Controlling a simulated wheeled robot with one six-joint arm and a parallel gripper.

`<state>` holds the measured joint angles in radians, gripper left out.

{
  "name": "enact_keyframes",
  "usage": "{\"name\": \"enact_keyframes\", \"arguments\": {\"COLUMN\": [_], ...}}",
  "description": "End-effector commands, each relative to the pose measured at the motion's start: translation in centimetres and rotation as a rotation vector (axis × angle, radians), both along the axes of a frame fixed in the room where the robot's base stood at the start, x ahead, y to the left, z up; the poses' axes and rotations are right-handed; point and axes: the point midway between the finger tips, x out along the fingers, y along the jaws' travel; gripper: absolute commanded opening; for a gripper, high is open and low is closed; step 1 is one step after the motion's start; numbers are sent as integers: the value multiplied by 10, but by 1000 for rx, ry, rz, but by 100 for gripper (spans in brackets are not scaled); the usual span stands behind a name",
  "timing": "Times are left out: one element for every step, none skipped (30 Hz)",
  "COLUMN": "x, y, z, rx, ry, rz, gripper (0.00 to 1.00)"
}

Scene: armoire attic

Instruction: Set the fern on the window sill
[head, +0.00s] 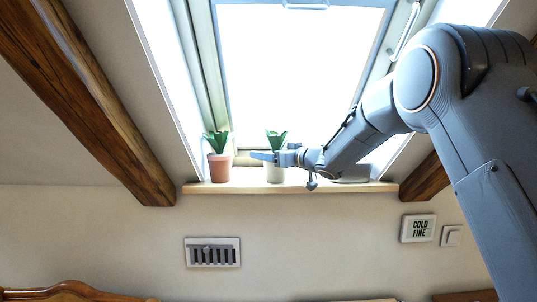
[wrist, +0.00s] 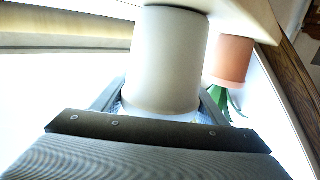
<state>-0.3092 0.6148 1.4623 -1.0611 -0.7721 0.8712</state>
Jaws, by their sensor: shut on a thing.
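A leafy green plant in a pale off-white pot (head: 275,173), apparently the fern, is at the middle of the window sill (head: 320,187). My gripper (head: 264,157) is shut around the upper part of this pot from the right. In the wrist view the picture is upside down, and the pale pot (wrist: 168,55) fills the space between the fingers of my gripper (wrist: 160,103). Its base meets or nearly meets the sill (wrist: 232,8); I cannot tell whether it rests fully. The pot looks upright. Its leaves are hidden in the wrist view.
A second green plant in a terracotta pot (head: 219,168) stands on the sill to the left, with a gap between the pots. It also shows in the wrist view (wrist: 233,58). A flat grey thing (head: 350,179) lies on the sill at right, partly behind my arm. Sloped window walls flank the sill.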

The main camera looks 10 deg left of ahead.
Motion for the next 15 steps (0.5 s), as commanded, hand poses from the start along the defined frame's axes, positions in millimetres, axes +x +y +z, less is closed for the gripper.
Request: {"name": "enact_keyframes", "arguments": {"x": [0,0,0,0,0,0,0,0,0,0,0,0,0,0,0], "y": [0,0,0,0,0,0,0,0,0,0,0,0,0,0,0], "z": [0,-1,-3,-3,-2,-2,-2,-2,-2,-2,-2,-2,-2,-2,-1], "rx": [2,2,1,1,1,1,1,1,1,1,0,0,0,0,0], "ry": [-1,-1,1,1,1,1,1,1,1,1,0,0,0,0,0], "rz": [0,0,0,0,0,0,0,0,0,0,0,0,0,0,0], "gripper": [26,26,70,75,80,86,86,86,86,86,86,86,86,86,86]}}
